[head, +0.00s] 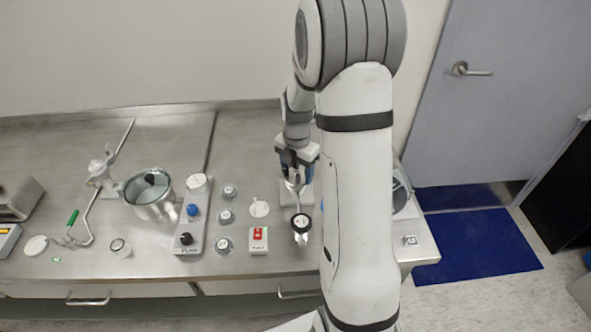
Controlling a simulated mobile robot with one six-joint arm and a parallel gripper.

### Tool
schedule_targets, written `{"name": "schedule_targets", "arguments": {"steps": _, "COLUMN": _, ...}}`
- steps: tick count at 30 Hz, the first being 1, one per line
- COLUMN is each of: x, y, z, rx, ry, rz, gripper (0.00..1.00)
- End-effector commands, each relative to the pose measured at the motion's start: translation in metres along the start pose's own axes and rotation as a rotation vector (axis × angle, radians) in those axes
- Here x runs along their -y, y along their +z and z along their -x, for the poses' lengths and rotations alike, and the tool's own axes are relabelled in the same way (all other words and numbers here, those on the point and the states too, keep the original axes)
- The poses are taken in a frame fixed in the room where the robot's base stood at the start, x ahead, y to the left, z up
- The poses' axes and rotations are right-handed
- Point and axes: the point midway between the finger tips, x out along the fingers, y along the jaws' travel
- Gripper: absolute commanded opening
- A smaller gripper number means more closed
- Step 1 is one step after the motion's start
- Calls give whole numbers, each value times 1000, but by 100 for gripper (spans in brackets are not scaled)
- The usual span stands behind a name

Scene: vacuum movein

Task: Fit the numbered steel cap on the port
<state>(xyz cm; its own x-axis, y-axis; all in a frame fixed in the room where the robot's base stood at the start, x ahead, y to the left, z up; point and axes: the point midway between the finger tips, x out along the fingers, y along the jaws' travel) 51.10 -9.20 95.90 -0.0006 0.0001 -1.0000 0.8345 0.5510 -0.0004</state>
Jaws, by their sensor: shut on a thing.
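My gripper (295,180) is at the right part of the steel bench, pointing down. It is shut on a small steel part; my fingers hide most of it, and I cannot tell whether it is a cap. Three small round steel pieces that look like caps stand in a column left of it: a back one (229,191), a middle one (225,215) and a front one (224,244). Their numbers are too small to read. A dark-ringed round fitting (300,221) stands just in front of my gripper. I cannot tell which part is the port.
A white box with a red switch (258,240), a pale disc (260,208), a control panel with knobs (194,215) and a lidded steel pot (150,193) stand to the left. A green-handled tool (72,219) lies farther left. My arm hides the bench's right part.

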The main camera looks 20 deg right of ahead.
Motion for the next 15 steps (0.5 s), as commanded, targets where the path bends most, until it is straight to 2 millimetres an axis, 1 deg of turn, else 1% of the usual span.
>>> {"name": "schedule_targets", "arguments": {"steps": 1, "x": 0, "y": 0, "z": 1, "rx": 1, "ry": 1, "rz": 0, "gripper": 38}}
{"name": "schedule_targets", "arguments": {"steps": 2, "x": 0, "y": 0, "z": 1, "rx": 1, "ry": 1, "rz": 0, "gripper": 65}}
{"name": "schedule_targets", "arguments": {"steps": 10, "x": 0, "y": 0, "z": 0, "rx": 1, "ry": 1, "rz": 0, "gripper": 87}}
{"name": "schedule_targets", "arguments": {"steps": 11, "x": 0, "y": 0, "z": 0, "rx": 0, "ry": 0, "rz": 0, "gripper": 88}}
{"name": "schedule_targets", "arguments": {"steps": 15, "x": 0, "y": 0, "z": 0, "rx": 0, "ry": 0, "rz": 0, "gripper": 88}}
